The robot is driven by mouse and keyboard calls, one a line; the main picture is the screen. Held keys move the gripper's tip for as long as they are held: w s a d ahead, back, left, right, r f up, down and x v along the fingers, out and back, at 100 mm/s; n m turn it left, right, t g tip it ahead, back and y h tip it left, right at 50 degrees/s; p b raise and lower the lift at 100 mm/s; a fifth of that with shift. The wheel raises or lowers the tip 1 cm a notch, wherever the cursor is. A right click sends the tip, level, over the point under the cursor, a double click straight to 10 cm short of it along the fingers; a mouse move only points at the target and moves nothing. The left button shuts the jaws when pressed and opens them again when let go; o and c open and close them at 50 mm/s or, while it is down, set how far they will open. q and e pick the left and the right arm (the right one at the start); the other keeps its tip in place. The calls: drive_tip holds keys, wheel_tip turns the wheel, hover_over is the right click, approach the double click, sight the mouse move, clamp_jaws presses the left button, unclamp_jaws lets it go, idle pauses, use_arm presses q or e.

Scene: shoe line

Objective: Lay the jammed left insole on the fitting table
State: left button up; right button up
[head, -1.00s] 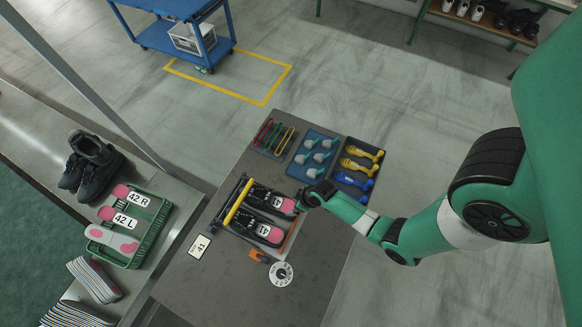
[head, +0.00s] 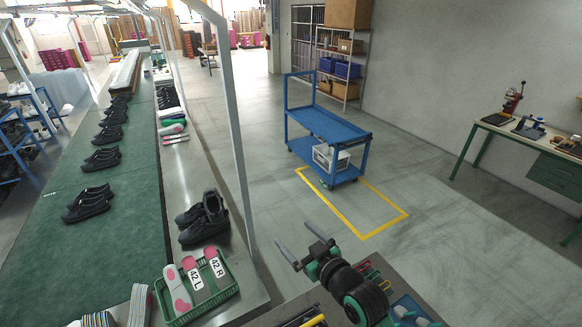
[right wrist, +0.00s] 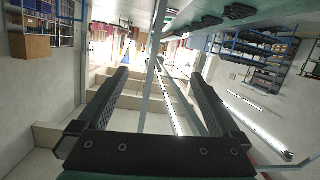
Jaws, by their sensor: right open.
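A green crate (head: 229,290) stands on the line's metal ledge at lower left in the head view. In it, a white insole with pink patches (head: 178,290) lies along the left side, beside white tags reading 42 L (head: 196,281) and 42 R (head: 217,268) with pink pieces at their upper ends. I cannot tell what holds any insole. The grey fitting table (head: 405,268) shows only partly at the bottom. My right gripper (head: 294,233) is raised above the table's far left side, open and empty, right of the crate. Its spread fingers show empty in the right wrist view (right wrist: 163,80). My left gripper is not in view.
A metal post (head: 238,130) rises between ledge and floor. Coloured tools lie on the fitting table.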

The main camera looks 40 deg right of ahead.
drive_tip(key=a+r+t+y, duration=0.1)
drive_tip(key=a+r+t, duration=0.2)
drive_tip(key=r, duration=0.8)
drive_tip(key=a+r+t, duration=0.2)
drive_tip(key=a+r, duration=0.1)
drive_tip(key=r, duration=0.7)
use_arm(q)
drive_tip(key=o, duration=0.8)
use_arm(e)
drive_tip(key=s+a+r+t+y, duration=0.1)
drive_tip(key=s+a+r+t, duration=0.1)
drive_tip(key=s+r, duration=0.2)
drive_tip(key=s+a+r+n+t+y, duration=0.1)
drive_tip(key=s+a+r+t, duration=0.2)
drive_tip(key=r, duration=0.8)
drive_tip(key=s+a+r+t+y, duration=0.2)
drive_tip(key=s+a+r, duration=0.1)
drive_tip(key=s+r, duration=0.3)
drive_tip(key=shift+r+n, duration=0.3)
drive_tip(key=shift+r, duration=0.6)
